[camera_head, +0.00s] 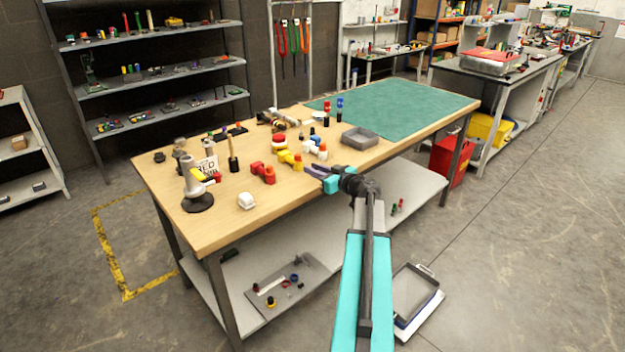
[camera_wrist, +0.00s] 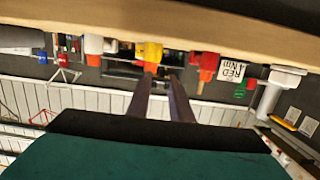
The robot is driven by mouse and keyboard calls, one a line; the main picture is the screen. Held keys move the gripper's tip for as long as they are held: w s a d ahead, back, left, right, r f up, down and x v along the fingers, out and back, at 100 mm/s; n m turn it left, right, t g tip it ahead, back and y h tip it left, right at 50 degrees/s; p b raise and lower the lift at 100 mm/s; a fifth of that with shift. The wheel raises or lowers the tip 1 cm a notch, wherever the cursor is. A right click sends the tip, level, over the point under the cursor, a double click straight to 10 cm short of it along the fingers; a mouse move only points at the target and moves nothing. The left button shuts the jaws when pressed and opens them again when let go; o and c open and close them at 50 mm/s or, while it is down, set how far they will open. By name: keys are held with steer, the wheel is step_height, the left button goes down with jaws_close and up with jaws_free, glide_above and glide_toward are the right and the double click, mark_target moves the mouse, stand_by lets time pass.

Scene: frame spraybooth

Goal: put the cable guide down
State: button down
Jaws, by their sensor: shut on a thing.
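My gripper (camera_head: 312,170) is at the front long edge of the wooden workbench (camera_head: 225,225), close to the small parts there. Its two dark purple fingers also show in the wrist view (camera_wrist: 161,78), pointing at the row of parts. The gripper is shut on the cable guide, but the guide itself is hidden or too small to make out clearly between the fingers.
Red parts (camera_head: 263,172) and a white part (camera_head: 246,201) are on the bench left of my gripper. A grey tray (camera_head: 360,138) and a green mat (camera_head: 400,108) lie to the right. Bare wood shows near the front left edge.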

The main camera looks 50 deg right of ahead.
mark_target(314, 184)
steer(key=shift+f, duration=1.7)
steer(key=shift+f, duration=0.1)
steer(key=c, duration=1.6)
jaws_free()
steer(key=shift+s, duration=0.15)
steer(key=s, duration=0.4)
steer(key=s+r, duration=0.1)
steer(key=s, duration=0.2)
steer(key=s+a+r+b, duration=0.1)
steer(key=s, duration=0.3)
steer(key=shift+s, duration=0.35)
